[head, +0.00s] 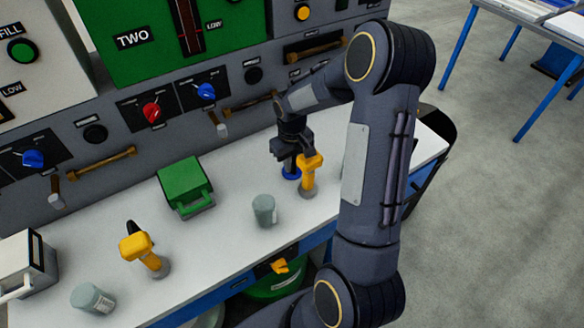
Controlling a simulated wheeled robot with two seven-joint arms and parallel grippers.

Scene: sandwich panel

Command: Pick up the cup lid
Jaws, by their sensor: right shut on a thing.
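My right gripper (292,158) is over the back right part of the white bench top, pointing down. It is shut on a small blue round piece (291,174), which looks like the cup lid. The fingers and a yellow-topped tool partly hide the piece, and I cannot tell whether it touches the bench. One grey cup (264,210) stands in front and to the left of the gripper. Another grey cup (92,298) is at the front left. My left gripper is not in view.
The yellow-topped tool (308,176) stands close beside the right gripper. Another yellow tool (145,250), a green box (185,187) and a white box (28,265) are on the bench. A panel with knobs and handles rises behind. Open floor lies to the right.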

